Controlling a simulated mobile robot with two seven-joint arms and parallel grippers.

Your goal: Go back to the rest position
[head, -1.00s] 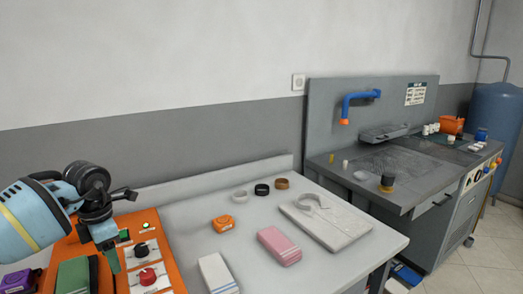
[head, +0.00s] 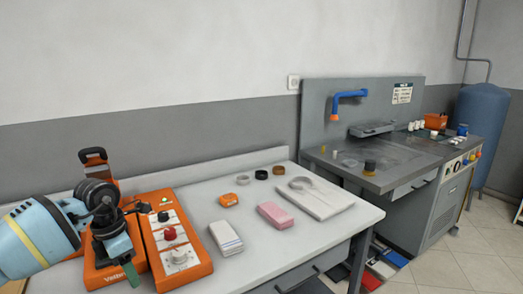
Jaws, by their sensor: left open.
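My left gripper (head: 137,240) is at the lower left of the head view, at the end of my light-blue arm. It is open, with no object visible between its fingers. It hangs in front of an orange control box (head: 205,266) with a red knob, a grey knob and a green light. The gripper hides part of the orange equipment; I cannot tell whether it touches it. My right gripper is not in view.

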